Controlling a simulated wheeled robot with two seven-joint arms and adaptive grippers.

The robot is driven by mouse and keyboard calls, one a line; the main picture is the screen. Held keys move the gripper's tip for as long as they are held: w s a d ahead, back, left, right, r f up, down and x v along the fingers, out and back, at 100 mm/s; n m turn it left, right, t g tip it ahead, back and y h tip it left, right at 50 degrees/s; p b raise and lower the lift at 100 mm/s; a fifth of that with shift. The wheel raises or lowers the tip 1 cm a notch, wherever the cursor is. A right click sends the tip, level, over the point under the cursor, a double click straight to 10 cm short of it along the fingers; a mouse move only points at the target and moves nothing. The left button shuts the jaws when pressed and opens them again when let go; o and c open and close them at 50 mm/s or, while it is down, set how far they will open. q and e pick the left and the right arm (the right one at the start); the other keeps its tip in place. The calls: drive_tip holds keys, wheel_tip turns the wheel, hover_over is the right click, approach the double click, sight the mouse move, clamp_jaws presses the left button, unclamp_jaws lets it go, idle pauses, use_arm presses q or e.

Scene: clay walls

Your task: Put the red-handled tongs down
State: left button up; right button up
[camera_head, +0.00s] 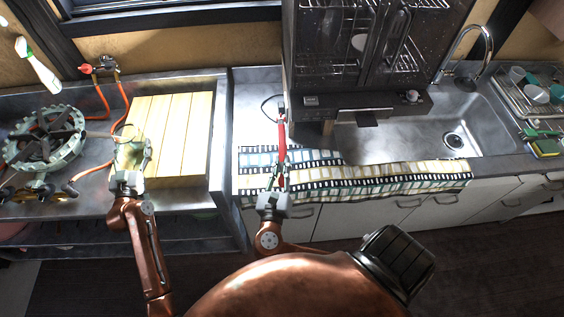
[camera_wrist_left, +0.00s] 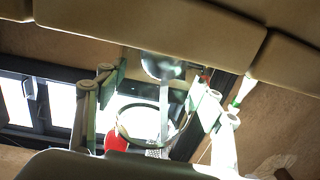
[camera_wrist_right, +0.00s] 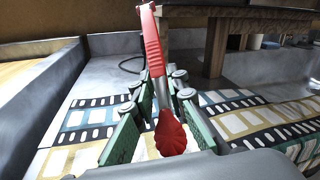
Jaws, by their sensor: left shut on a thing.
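The red-handled tongs (camera_wrist_right: 153,45) stand out between the fingers of my right gripper (camera_wrist_right: 163,85) in the right wrist view. Their red scalloped end is close to the palm and the handle points away. In the head view the tongs (camera_head: 282,131) extend from my right gripper (camera_head: 281,176) over the counter. Whether the fingers press on them, or the tongs touch the counter, I cannot tell. My left gripper (camera_head: 132,158) is over the wooden board. It is shut on a thin round-rimmed utensil (camera_wrist_left: 121,128), only partly clear in the left wrist view.
A patterned towel (camera_head: 400,174) lies along the counter's front edge. The wooden board (camera_head: 180,130) and a gas burner (camera_head: 45,140) are on the left.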

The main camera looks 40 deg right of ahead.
drive_tip(key=o, duration=0.4)
drive_tip(key=shift+r, duration=0.1)
